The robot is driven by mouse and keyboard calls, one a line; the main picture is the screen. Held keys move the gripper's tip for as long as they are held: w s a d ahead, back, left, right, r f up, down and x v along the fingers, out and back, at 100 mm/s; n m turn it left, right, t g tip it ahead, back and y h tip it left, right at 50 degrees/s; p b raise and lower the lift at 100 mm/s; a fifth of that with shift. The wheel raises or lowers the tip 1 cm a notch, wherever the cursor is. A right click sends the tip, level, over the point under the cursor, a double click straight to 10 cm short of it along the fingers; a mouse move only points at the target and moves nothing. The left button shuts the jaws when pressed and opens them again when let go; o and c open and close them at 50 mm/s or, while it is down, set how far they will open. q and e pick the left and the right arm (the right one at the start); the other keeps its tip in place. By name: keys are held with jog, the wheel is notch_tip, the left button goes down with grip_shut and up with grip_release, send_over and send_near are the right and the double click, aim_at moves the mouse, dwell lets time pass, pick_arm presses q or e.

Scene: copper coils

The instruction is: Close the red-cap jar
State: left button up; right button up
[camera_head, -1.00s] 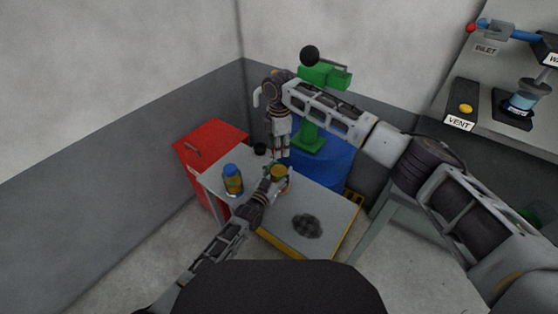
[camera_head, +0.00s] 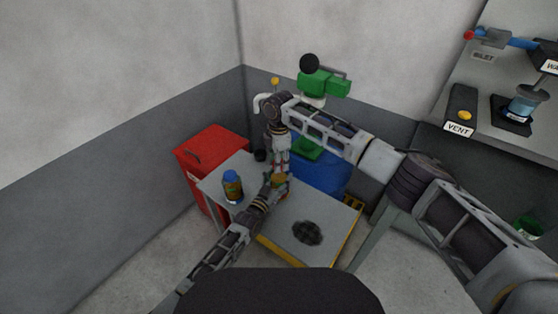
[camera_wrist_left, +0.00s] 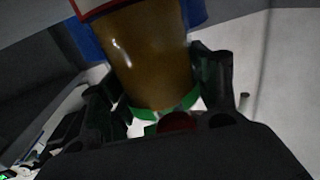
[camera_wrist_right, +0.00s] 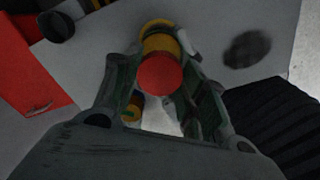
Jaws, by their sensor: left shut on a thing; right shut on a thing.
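The amber-brown jar (camera_head: 279,179) is in my left gripper (camera_head: 275,184), above the light table. It fills the middle of the left wrist view (camera_wrist_left: 150,55), between the dark fingers. My right gripper (camera_head: 281,168) is just above the jar, pointing down. In the right wrist view the round red cap (camera_wrist_right: 160,74) is between its fingers, with the yellow-brown jar (camera_wrist_right: 158,42) showing just beyond it. The cap and the jar's mouth overlap in that view, so I cannot tell whether they touch. The jar's mouth is hidden.
A blue-capped jar (camera_head: 232,185) stands at the table's left, and a small black cup (camera_head: 260,155) near its back. A dark round patch (camera_head: 307,233) lies on the table (camera_head: 275,222).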

jog(key=shift+f, duration=0.9)
jog(key=shift+f, duration=0.5)
dwell(0.9)
